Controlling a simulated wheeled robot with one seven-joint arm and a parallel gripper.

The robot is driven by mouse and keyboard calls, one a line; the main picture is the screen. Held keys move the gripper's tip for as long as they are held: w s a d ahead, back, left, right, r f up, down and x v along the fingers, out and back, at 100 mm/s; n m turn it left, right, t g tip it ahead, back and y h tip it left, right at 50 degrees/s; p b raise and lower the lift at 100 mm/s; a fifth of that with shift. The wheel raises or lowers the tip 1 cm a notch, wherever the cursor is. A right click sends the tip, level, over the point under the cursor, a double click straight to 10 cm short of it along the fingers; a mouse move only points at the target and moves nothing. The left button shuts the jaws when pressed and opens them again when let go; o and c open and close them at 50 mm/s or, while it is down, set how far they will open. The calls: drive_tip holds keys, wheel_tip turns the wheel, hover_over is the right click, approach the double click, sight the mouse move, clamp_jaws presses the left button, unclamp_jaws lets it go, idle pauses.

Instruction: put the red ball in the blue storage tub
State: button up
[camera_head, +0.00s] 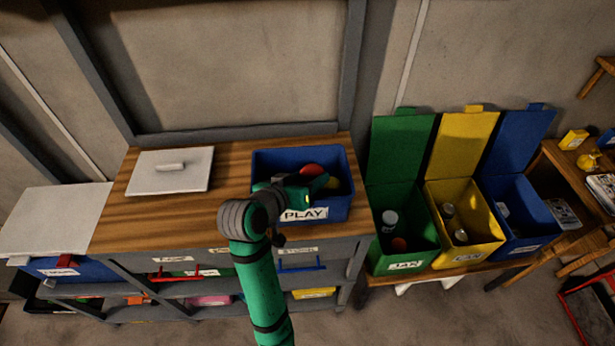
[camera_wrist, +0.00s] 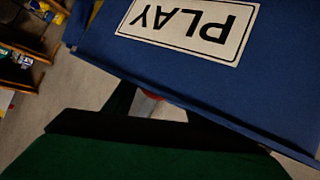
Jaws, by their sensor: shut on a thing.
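The red ball (camera_head: 312,169) shows at the end of my gripper (camera_head: 313,181), over the open top of the blue storage tub (camera_head: 325,208) labelled PLAY. The tub stands on the wooden worktop. My gripper is shut on the ball. In the wrist view, a small bit of red (camera_wrist: 151,96) shows between the dark fingers, and the rest of the ball is hidden. The tub's outer wall (camera_wrist: 200,75) with the upside-down label fills the upper right there. I cannot tell how far the ball is below the tub's rim.
A yellow thing (camera_head: 333,182) lies inside the tub. A white lid (camera_head: 170,171) lies on the worktop (camera_head: 150,210) to the left. Green (camera_head: 405,245), yellow (camera_head: 463,235) and blue (camera_head: 522,218) bins with open lids stand to the right. Shelves with coloured containers are below.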

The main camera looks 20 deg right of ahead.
drive_tip(key=shift+f, duration=0.25)
drive_tip(key=shift+s+f, duration=0.1)
drive_tip(key=shift+f, duration=0.25)
drive_tip(key=o, duration=1.1)
drive_tip(key=shift+f, duration=0.1)
drive_tip(key=shift+c, duration=0.2)
drive_tip(key=shift+r, duration=0.3)
drive_tip(key=r+v, duration=0.1)
drive_tip(key=v, duration=1.1)
drive_tip(key=shift+r, duration=0.1)
